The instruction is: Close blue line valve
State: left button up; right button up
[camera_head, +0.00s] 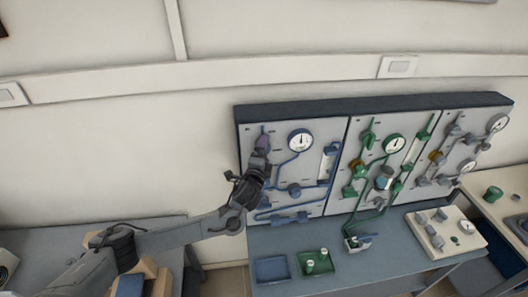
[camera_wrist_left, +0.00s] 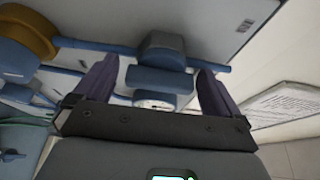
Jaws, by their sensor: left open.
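The blue line (camera_head: 290,160) runs over the left grey panel, with a white gauge at its top. My left gripper (camera_head: 262,143) is at the upper left of this panel, and the arm and hand hide part of the line. In the left wrist view the two dark fingers (camera_wrist_left: 156,78) are apart, one on each side of a blue block-shaped fitting (camera_wrist_left: 160,80) and a dark grey block (camera_wrist_left: 162,50) on the blue pipe. Whether the fingers touch them I cannot tell. An orange ring (camera_wrist_left: 30,28) sits on the line at the upper left there. My right gripper is in neither view.
A panel with green lines (camera_head: 385,160) and another with grey lines (camera_head: 470,145) stand to the right.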

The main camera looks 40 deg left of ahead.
pick_arm(q)
jog(key=shift+w, duration=0.1)
jog(key=shift+c, duration=0.2)
jog(key=c, duration=0.9)
jog(key=shift+c, duration=0.2)
